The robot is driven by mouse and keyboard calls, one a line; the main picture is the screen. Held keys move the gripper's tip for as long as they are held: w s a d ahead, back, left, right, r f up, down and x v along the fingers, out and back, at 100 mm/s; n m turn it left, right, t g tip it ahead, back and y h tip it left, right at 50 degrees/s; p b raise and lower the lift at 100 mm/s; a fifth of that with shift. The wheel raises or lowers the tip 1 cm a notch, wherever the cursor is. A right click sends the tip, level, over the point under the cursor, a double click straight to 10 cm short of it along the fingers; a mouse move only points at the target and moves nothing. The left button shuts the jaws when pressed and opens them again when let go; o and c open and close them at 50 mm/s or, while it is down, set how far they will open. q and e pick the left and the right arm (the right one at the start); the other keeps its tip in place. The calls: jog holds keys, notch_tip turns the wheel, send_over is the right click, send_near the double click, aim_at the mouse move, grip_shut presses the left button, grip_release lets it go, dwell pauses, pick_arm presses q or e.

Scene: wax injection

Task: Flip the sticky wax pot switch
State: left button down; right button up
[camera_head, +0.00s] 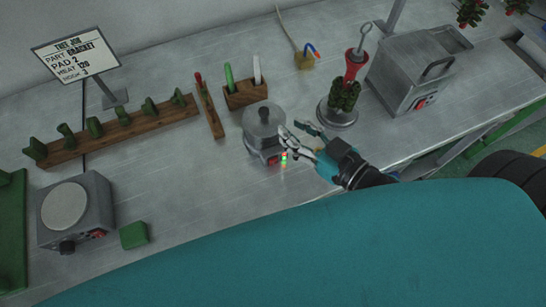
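The sticky wax pot is probably the small grey metal pot (263,118) with a knobbed lid, in the middle of the bench in the head view. On its front low side are a red switch (273,160) and a lit green light (284,157). My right gripper (294,130) is just right of the pot, its fingers apart and empty, pointing left toward the pot's side. I cannot tell whether a finger touches the pot. Part of the pot's right side is hidden behind the fingers. My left gripper is not in view.
A wooden holder (246,96) with pens stands behind the pot. A red-handled tool with dark green wax pieces (345,95) stands on a round base behind my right gripper. A grey box machine (403,72) is at right, a hot plate (75,240) at left.

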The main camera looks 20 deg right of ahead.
dwell(0.4)
grip_shut()
dwell(1.2)
